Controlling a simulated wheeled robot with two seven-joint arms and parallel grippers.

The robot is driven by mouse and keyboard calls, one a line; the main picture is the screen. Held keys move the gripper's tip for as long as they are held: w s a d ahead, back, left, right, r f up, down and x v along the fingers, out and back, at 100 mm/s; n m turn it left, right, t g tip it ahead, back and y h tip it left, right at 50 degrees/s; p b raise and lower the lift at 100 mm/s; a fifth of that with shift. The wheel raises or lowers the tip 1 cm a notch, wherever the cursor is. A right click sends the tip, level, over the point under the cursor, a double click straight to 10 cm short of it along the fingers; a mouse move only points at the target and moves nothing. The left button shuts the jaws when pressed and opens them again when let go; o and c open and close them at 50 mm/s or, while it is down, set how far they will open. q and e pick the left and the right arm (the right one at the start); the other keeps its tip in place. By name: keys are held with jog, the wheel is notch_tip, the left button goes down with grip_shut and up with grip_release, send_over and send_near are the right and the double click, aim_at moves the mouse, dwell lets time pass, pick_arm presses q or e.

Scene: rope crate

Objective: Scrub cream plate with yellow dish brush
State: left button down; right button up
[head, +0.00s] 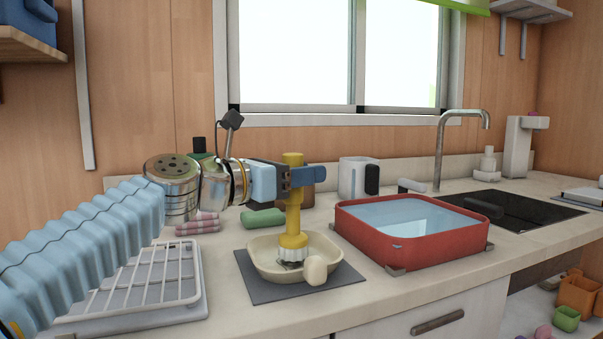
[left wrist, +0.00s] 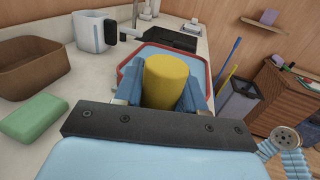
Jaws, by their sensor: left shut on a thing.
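The cream plate (head: 263,263), a shallow dish with raised sides, sits on a dark grey mat (head: 262,289) on the counter. My left gripper (head: 296,178) is shut on the upright yellow dish brush (head: 293,215) by its upper handle. The brush's white bristle head (head: 292,254) is down inside the plate; whether it presses on the plate's floor is hard to tell. In the left wrist view the yellow handle top (left wrist: 166,80) stands between the blue fingers, and the plate is hidden. A cream rounded knob (head: 315,270) shows at the plate's front right. My right gripper is not in view.
A red basin of water (head: 390,252) stands close on the right, with the sink (head: 510,209) and faucet (head: 440,150) behind. A white dish rack (head: 150,275) is at the left. A green block (head: 262,218), brown container (left wrist: 30,65) and white pitcher (head: 352,178) stand behind.

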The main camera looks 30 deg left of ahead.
pick_arm(q)
jog(key=shift+f+b, duration=0.4)
jog(key=shift+f, duration=0.2)
jog(key=shift+s+a, duration=0.1)
jog(key=shift+s+a, duration=0.4)
jog(key=shift+s, duration=0.05)
dwell(0.8)
jog(key=shift+w+d+p, duration=0.3)
jog(key=shift+p, duration=0.05)
jog(key=shift+w+d+p, duration=0.3)
jog(key=shift+w+d, duration=0.4)
jog(key=shift+w, duration=0.1)
